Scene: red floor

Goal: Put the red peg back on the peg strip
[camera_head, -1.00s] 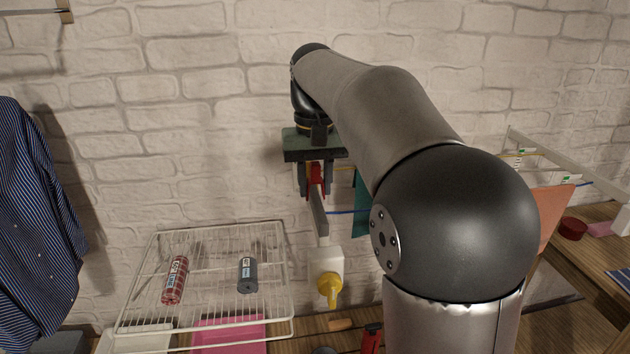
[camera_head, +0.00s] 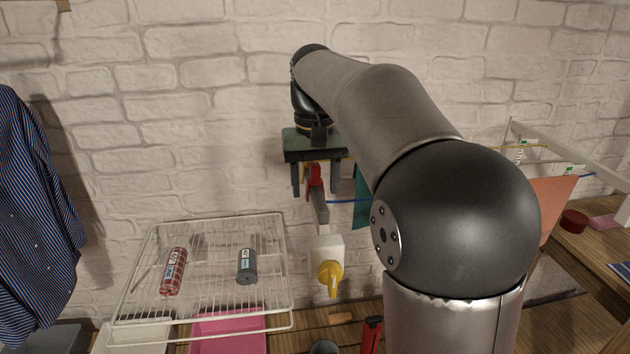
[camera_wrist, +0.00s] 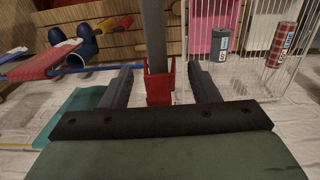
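The red peg (camera_head: 314,182) sits at the wall end of a grey bar (camera_head: 321,212), which looks like the peg strip. In the wrist view the red peg (camera_wrist: 159,86) is around or against the grey bar (camera_wrist: 154,35); how it is fixed there is hidden. My gripper (camera_head: 315,192) is open, one finger on each side of the peg. In the wrist view the fingertips of my gripper (camera_wrist: 162,76) stand apart from the peg, with gaps on both sides.
A white wire rack (camera_head: 210,237) with a red can (camera_head: 174,271) and a grey can (camera_head: 246,266) stands at left. A teal cloth (camera_head: 361,205) hangs close right of my gripper. A striped shirt (camera_head: 35,215) hangs far left.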

